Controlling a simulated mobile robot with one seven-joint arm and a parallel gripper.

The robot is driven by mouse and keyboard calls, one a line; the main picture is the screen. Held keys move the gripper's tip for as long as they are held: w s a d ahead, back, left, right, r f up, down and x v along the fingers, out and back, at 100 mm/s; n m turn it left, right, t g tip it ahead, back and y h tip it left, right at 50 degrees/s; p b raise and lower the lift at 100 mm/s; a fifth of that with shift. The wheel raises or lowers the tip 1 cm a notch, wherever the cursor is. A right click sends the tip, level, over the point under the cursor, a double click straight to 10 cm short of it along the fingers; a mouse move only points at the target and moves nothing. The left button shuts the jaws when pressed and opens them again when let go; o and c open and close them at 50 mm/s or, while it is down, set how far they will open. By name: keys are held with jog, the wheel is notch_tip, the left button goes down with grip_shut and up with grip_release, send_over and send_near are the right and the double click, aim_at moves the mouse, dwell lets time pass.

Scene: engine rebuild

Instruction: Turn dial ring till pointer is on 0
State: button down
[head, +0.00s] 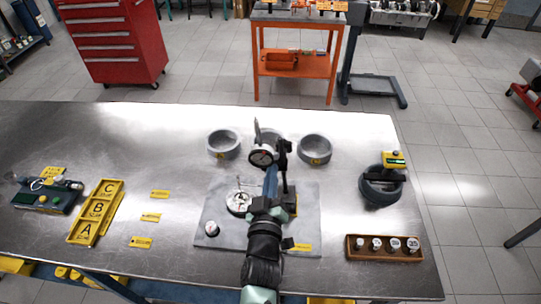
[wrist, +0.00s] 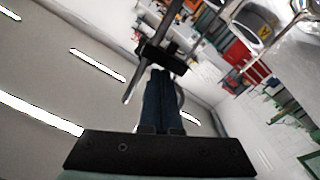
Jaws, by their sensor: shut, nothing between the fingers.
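The dial gauge (head: 263,156) stands above the grey mat near the middle of the bench, its round face toward the head camera. A small reddish mark shows on the face. The numbers and the pointer's reading are too small to tell. A dark upright stand (head: 284,162) is just right of the gauge. My gripper (head: 270,178) is just below the gauge, with its blue fingers pointing up toward it; I cannot tell whether they touch. In the wrist view the fingers (wrist: 165,90) are together and empty, near a dark rod with a clamp (wrist: 160,57).
Grey rings (head: 223,153) (head: 315,160) stand behind the grey mat (head: 218,246). A round metal part (head: 239,201) and a small cylinder (head: 211,229) are on it. A wooden block with several labelled pieces (head: 384,257) is at right, a yellow lettered tray (head: 80,232) at left.

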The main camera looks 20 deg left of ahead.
jog(key=shift+s+d+f+b, duration=0.1)
jog(key=shift+f+b, duration=0.35)
jog(key=shift+b, duration=0.05)
jog(key=b+v, duration=0.1)
jog(key=v, duration=0.4)
jog(key=shift+s+d, duration=0.1)
jog(key=shift+s, duration=0.3)
jog(key=shift+r, duration=0.1)
